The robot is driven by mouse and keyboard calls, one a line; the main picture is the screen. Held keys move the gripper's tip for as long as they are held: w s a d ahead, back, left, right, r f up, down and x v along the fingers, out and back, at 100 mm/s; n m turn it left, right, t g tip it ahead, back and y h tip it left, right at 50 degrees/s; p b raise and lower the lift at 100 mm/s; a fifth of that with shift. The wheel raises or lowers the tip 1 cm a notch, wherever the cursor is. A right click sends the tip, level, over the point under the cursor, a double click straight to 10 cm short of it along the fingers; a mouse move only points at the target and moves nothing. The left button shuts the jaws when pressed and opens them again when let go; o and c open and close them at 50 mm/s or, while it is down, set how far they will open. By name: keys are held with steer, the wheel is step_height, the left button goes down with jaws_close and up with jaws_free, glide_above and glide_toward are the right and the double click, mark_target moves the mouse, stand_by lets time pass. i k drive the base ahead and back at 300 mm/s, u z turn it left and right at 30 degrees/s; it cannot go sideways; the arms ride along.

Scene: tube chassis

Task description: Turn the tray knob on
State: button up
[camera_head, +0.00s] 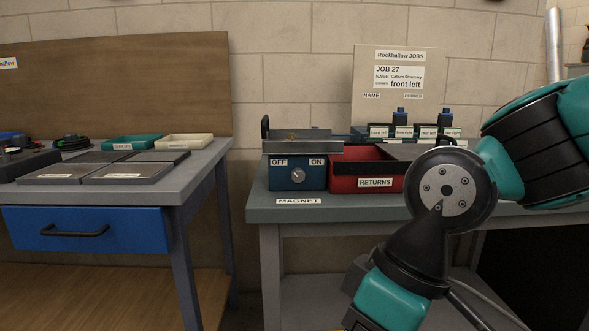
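The round grey knob (298,176) is on the front face of a blue box (274,181) at the left end of the right-hand bench. An OFF label (279,162) is at its upper left and an ON label (317,162) at its upper right. The knob is too small to tell which label its mark faces. A grey metal tray (301,146) sits on top of the blue box. A MAGNET label (298,201) is on the bench edge below. My arm fills the right side, apart from the knob in the picture; my gripper's fingers do not show.
A red RETURNS bin (350,184) stands right beside the blue box. Several labelled blue-topped items stand behind it under a JOB 27 board (400,75). A left bench (190,185) has trays and a blue drawer (88,230). A gap separates the benches.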

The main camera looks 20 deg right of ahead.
mark_target(297, 175)
steer(key=z, duration=1.85)
steer(key=k, duration=0.9)
steer(key=u, duration=1.9)
